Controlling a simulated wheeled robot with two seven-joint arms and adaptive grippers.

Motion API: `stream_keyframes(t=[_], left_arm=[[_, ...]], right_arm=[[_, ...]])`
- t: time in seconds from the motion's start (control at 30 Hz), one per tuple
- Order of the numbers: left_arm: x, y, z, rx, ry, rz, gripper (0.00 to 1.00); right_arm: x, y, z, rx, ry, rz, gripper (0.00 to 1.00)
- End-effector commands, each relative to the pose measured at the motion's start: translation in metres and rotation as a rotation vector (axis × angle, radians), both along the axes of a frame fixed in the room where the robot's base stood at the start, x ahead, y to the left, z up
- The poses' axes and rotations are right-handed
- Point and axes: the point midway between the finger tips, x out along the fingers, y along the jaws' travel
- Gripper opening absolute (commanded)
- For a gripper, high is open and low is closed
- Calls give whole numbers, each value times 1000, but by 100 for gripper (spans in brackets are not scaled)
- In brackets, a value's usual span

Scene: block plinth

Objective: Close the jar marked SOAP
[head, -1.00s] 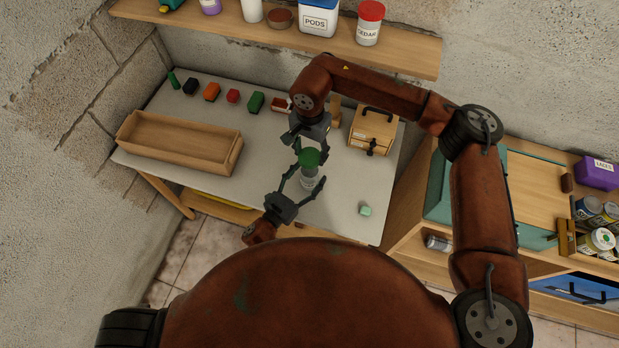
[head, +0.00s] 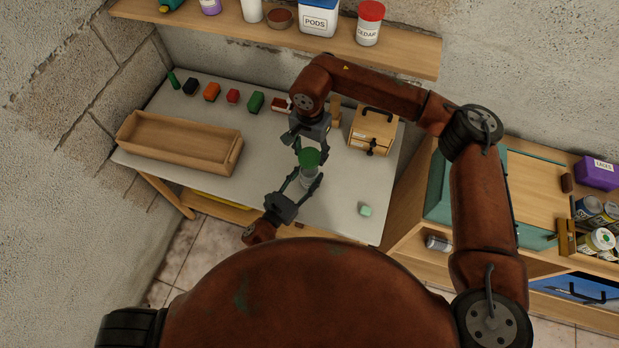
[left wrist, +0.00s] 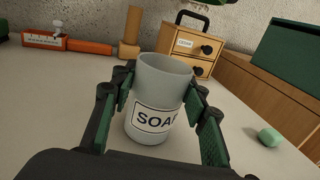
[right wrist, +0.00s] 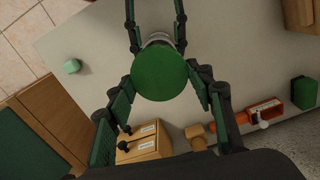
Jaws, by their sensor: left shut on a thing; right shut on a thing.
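The grey jar marked SOAP (left wrist: 160,85) stands upright and open on the grey table; in the head view, part of it (head: 307,178) shows below the lid. My left gripper (head: 307,182) is shut on the jar's sides, one finger on each side. The round green lid (head: 309,157) is held by my right gripper (head: 309,151) above the jar. In the right wrist view the lid (right wrist: 158,75) sits between the fingers and hides most of the jar. In the left wrist view the jar's rim is bare, with the lid apart from it.
A small wooden drawer box (head: 372,130) stands at the table's back right. A long wooden tray (head: 180,140) is at the left, with several small coloured blocks behind it. A mint block (head: 365,210) lies right of the jar. A shelf (head: 270,30) with containers hangs above.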

Motion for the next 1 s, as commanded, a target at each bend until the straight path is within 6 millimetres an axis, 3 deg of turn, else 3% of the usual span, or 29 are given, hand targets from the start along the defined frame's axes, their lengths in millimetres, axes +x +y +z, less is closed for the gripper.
stream_keyframes(t=[0.23, 0.6, 1.0], left_arm=[[0, 0, 0, 1, 1, 0, 0], [0, 0, 0, 1, 1, 0, 0], [0, 0, 0, 1, 1, 0, 0]], right_arm=[[0, 0, -5, 0, 1, 0, 36], [-1, 0, -50, -1, 2, 0, 36], [-1, 0, -50, -1, 0, 0, 36]])
